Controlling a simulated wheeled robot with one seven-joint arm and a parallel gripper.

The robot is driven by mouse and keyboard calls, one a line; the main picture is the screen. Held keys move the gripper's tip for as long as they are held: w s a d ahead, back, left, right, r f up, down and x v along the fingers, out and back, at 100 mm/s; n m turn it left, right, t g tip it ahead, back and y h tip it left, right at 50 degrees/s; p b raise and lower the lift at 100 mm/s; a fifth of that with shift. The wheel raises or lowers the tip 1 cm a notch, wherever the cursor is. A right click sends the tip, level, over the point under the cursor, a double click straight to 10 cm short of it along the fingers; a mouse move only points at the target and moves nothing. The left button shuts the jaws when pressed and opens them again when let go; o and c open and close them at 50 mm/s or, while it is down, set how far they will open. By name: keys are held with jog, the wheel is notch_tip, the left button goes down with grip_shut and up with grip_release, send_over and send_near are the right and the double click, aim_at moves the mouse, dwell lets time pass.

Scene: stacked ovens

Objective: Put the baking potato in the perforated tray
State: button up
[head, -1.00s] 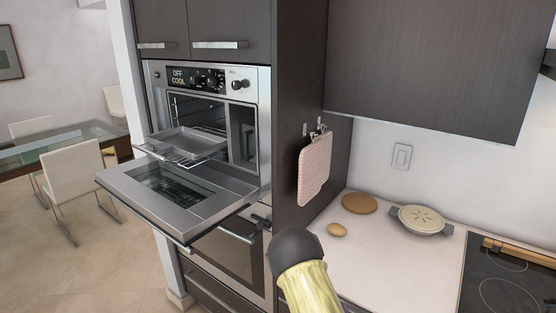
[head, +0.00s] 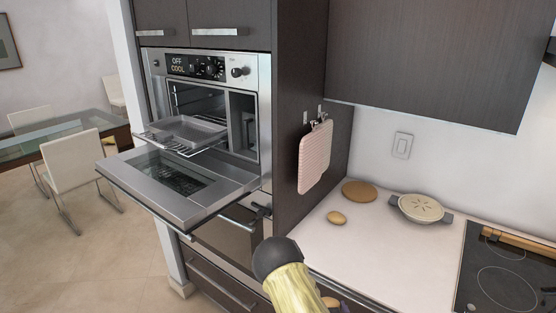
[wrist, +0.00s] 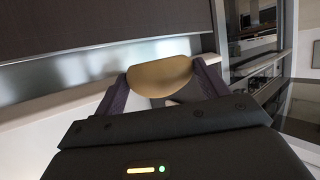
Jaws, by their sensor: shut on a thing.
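My gripper (wrist: 163,78) is shut on a tan, smooth, rounded potato (wrist: 160,83), one dark finger on each side. In the head view my arm hides most of the gripper, and a small tan piece, seemingly the held potato (head: 331,302), shows at the bottom edge. A shallow grey metal tray (head: 188,131) sits on a wire rack pulled partly out of the upper oven, left of my arm and apart from the potato. I cannot make out holes in it.
The oven door (head: 178,186) hangs open below the tray. A pink pot holder (head: 315,156) hangs on the cabinet side.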

jog(key=shift+s+d+f, duration=0.1)
jog(key=shift+f, duration=0.15)
jog(key=s+f, duration=0.4)
jog(key=f, duration=0.1)
jog(key=shift+s, duration=0.15)
dwell(0.4)
